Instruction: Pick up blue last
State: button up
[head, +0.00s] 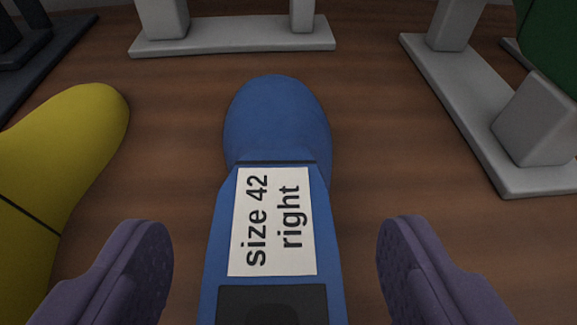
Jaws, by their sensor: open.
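The blue last (277,115) lies on the brown wooden surface in the middle of the head view, its rounded end pointing away from me. A white label (272,221) on top reads "size 42 right", and a dark patch lies below the label at the bottom edge of the view. My gripper (275,255) is open, with one purple finger on each side of the blue last. A gap shows between each finger and the last. The near end of the last is cut off by the frame.
A yellow last (85,130) lies to the left, close to my left finger. Grey stands are at the back (235,35) and at the right (480,125). A dark stand (40,60) is at the far left. A green thing (550,45) shows at the upper right.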

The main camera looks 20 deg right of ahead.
jog(key=shift+w+d+f, duration=0.2)
jog(key=shift+w, duration=0.3)
jog(key=shift+c, duration=0.2)
grip_shut()
jog(key=shift+r, duration=0.1)
